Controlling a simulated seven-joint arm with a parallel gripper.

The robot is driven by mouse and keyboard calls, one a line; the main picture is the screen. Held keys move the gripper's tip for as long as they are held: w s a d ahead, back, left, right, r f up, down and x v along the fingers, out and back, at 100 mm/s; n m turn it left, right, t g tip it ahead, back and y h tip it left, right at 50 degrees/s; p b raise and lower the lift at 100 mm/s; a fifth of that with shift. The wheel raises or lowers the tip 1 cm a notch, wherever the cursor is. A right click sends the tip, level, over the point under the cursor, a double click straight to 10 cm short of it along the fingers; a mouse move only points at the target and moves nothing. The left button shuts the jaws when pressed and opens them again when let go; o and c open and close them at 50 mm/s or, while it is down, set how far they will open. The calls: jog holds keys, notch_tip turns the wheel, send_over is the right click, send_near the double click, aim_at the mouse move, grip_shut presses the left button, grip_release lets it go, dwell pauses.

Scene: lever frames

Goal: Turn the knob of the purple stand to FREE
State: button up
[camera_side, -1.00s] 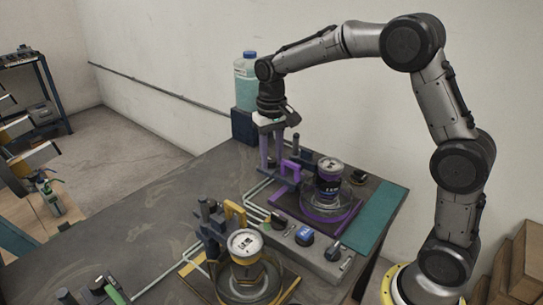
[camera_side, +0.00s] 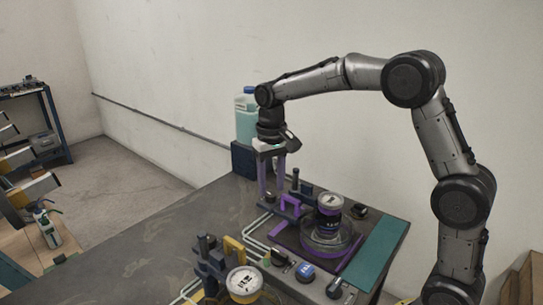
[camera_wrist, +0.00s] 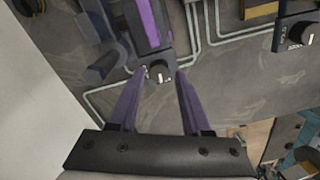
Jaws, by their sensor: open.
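The purple stand (camera_side: 349,259) is on the dark bench, with a purple clamp part (camera_side: 291,206) on its left side. A dark gauge with a white dial (camera_side: 330,202) sits on it. My gripper (camera_wrist: 158,75) has two purple fingers spread apart. In the wrist view a small dark knob with a white mark (camera_wrist: 158,70) lies between the fingertips, beside the stand's purple bar (camera_wrist: 147,24). I cannot see contact with it or read any lettering. In the side view my gripper (camera_side: 272,192) points down at the stand's far-left end, and its fingers hide the knob there.
A second stand with yellow parts (camera_side: 233,246) and another gauge (camera_side: 243,280) is at the front. A teal bottle (camera_side: 246,120) stands behind my gripper. The bench's left part is clear.

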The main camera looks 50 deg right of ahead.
aim_at(272, 195)
notch_tip(272, 195, up, 12)
jog(key=shift+f, duration=0.15)
dwell(0.5)
jog(key=s+a+r+n+t, duration=0.1)
jog(key=s+r, duration=0.2)
jog(key=s, duration=0.4)
jog(key=s+a+r+t, duration=0.1)
jog(key=s+r+t, duration=0.15)
jog(key=s, duration=0.45)
jog(key=s+a+f+n+t, duration=0.1)
jog(key=s+f+n+t, duration=0.1)
jog(key=s+f, duration=1)
jog(key=shift+s+a+f+n, duration=0.25)
jog(key=shift+s+f+n, duration=0.1)
jog(key=shift+f+n, duration=0.3)
